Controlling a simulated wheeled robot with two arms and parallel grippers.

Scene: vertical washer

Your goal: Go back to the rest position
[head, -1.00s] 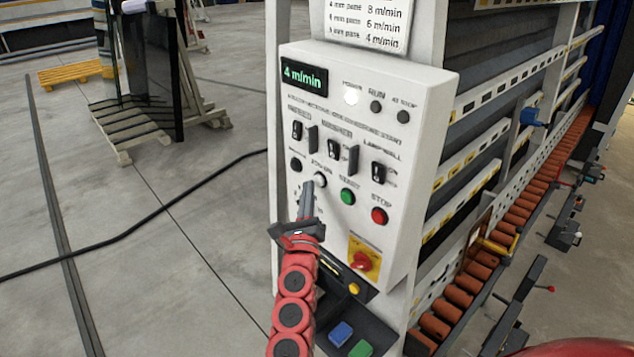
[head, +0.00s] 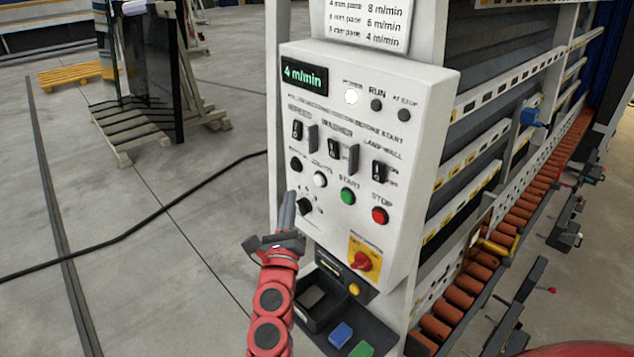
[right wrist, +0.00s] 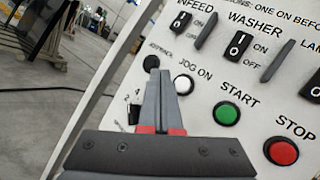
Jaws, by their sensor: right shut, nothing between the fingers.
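My right gripper (head: 287,207) is shut and empty, in front of the lower left part of the white control panel (head: 432,95). In the right wrist view its shut fingers (right wrist: 160,90) point up toward the panel, just below and left of a white button (right wrist: 183,84). I cannot tell the exact gap between fingertips and panel. The display (head: 304,80) reads 4 m/min and the white power lamp (head: 351,97) is lit. A black rotary knob (head: 305,206) is right beside the gripper. My left gripper does not show.
The panel has a green start button (head: 348,196), a red stop button (head: 380,215) and a red-on-yellow switch (head: 362,261). A small shelf (head: 375,330) with blue and green blocks juts out below. Orange rollers (head: 470,285) run along the right. The floor on the left is open, crossed by a black cable (head: 150,218).

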